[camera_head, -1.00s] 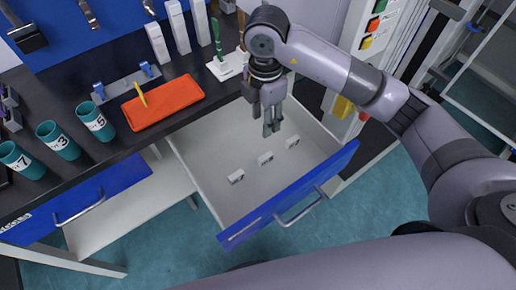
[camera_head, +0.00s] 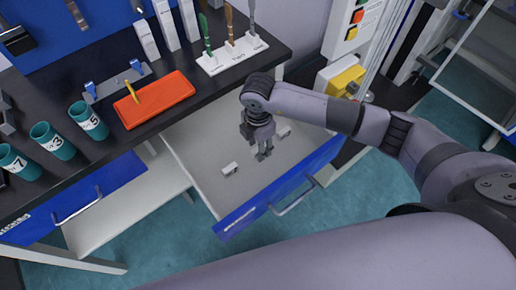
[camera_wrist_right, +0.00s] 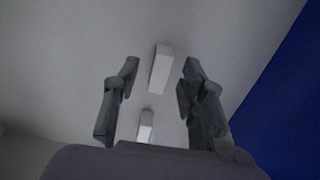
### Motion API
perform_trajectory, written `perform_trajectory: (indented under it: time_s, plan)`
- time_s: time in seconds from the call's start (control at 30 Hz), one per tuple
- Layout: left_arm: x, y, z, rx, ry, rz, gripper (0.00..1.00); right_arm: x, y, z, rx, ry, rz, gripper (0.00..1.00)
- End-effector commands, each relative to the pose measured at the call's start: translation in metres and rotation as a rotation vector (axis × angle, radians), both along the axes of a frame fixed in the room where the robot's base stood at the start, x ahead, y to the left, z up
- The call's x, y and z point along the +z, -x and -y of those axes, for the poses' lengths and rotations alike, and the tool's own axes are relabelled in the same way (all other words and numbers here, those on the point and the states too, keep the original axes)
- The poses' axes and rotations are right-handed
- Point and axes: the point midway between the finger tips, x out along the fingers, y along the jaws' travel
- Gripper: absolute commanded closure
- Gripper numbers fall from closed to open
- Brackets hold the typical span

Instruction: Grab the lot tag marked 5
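The white lot tags lie on the floor of the open drawer. In the head view one tag (camera_head: 230,168) is left of my right gripper (camera_head: 263,155) and another tag (camera_head: 284,131) is behind it to the right. The middle tag is hidden there by the gripper. In the right wrist view, one tag (camera_wrist_right: 161,69) appears between the two open fingers and a second tag (camera_wrist_right: 145,126) appears lower, towards the palm. No number can be read on any tag. My right gripper is open and empty, low in the drawer. My left gripper is not in view.
The drawer's blue front (camera_head: 278,190) and pale side walls surround the gripper. On the black bench (camera_head: 110,145) stand several numbered teal cups (camera_head: 88,119), an orange tray (camera_head: 153,100) and a white tool holder (camera_head: 232,55). A yellow part (camera_head: 345,79) sits right of the drawer.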

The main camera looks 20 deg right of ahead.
Motion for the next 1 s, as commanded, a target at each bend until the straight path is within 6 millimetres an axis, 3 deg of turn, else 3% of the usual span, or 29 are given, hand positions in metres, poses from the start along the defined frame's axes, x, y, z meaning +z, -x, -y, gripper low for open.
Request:
perform_trajectory:
  time_s: [0.13,0.37,0.9,1.0]
  plan:
    - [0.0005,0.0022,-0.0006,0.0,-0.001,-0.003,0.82,-0.0126,0.0006,-0.0005,0.001,-0.001,-0.001,0.62]
    - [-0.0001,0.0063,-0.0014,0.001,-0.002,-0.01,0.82,-0.0134,0.0002,-0.0006,0.002,-0.001,0.0,0.62]
    - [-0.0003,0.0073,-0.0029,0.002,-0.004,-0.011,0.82,-0.0129,0.0001,-0.0006,0.001,-0.001,0.0,0.98]
    - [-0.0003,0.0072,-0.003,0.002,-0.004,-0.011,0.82,-0.0128,0.0001,-0.0006,0.001,-0.001,0.0,1.0]
